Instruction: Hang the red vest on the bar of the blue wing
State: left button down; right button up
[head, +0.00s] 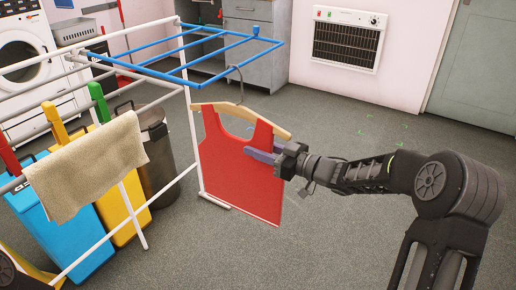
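The red vest (235,165) hangs spread on a wooden hanger (262,120), which tilts down to the right. The hanger's grey hook (241,88) rises to the near edge of the blue wing (222,69); I cannot tell whether it is over the bar or just beside it. My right gripper (262,155) is at the vest's upper right edge, below the hanger's right end. One purple finger lies in front of the red cloth; the other is partly hidden, so its grip is unclear. My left gripper is out of view.
The white drying rack (193,135) stands at left with a beige towel (88,168) on it. Blue (75,222) and yellow (122,213) bins and a dark bin (157,160) stand behind and under it. The grey floor at right is clear.

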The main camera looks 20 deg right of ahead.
aim_at(273, 153)
jog(key=shift+o, duration=1)
jog(key=shift+f, duration=0.1)
jog(key=shift+d, duration=0.1)
jog(key=p+v, duration=0.1)
jog(key=v, duration=0.6)
jog(key=shift+s+d+p, duration=0.1)
jog(key=shift+s+p, duration=0.1)
jog(key=shift+p, duration=0.2)
jog(key=shift+s, duration=0.1)
jog(key=shift+d, duration=0.1)
